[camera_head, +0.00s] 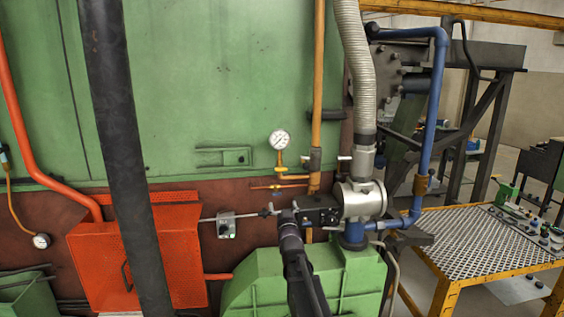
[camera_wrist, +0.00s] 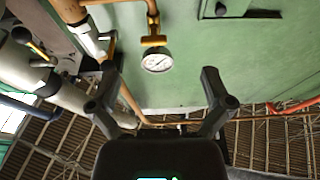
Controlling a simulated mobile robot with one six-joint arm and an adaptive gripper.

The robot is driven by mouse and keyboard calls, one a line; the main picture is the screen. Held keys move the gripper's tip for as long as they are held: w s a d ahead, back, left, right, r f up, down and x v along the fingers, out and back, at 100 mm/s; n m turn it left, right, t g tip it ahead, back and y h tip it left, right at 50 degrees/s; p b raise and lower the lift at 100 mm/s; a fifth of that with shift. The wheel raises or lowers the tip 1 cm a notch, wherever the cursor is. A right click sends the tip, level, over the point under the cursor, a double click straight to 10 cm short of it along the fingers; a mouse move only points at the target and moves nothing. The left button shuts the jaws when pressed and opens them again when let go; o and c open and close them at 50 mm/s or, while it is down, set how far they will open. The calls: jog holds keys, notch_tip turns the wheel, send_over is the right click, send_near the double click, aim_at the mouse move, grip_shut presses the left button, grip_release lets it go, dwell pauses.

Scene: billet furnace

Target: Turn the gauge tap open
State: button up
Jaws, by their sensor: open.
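The white dial gauge (camera_head: 279,139) stands in front of the green furnace wall, on a thin orange pipe. A small yellow fitting (camera_head: 279,159), seemingly the gauge tap, sits just below the dial. In the wrist view the picture is turned over; the gauge (camera_wrist: 157,62) shows between and beyond my fingers, with the yellow tap (camera_wrist: 153,41) above it in the picture. My gripper (camera_wrist: 159,74) is open and empty, apart from both. The tap handle's exact angle is unclear.
An orange pipe (camera_head: 317,90) runs upright right of the gauge. A silver valve body (camera_head: 362,199) and flexible duct (camera_head: 354,60) stand further right. A small grey switch box (camera_head: 227,226) is left of my wrist. A perforated table (camera_head: 470,242) stands right.

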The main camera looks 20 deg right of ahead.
aim_at(281, 169)
jog(key=r, duration=0.1)
jog(key=d+r+t, duration=0.1)
jog(key=r, duration=0.1)
jog(key=shift+s+d+h, duration=0.1)
jog(key=shift+d+h, duration=0.05)
jog(key=shift+h, duration=0.25)
jog(key=shift+p, duration=0.3)
jog(key=p+x, duration=0.5)
jog(key=x, duration=0.8)
jog(key=shift+w+r, duration=0.3)
jog(key=shift+w, duration=0.05)
jog(key=c, duration=1.1)
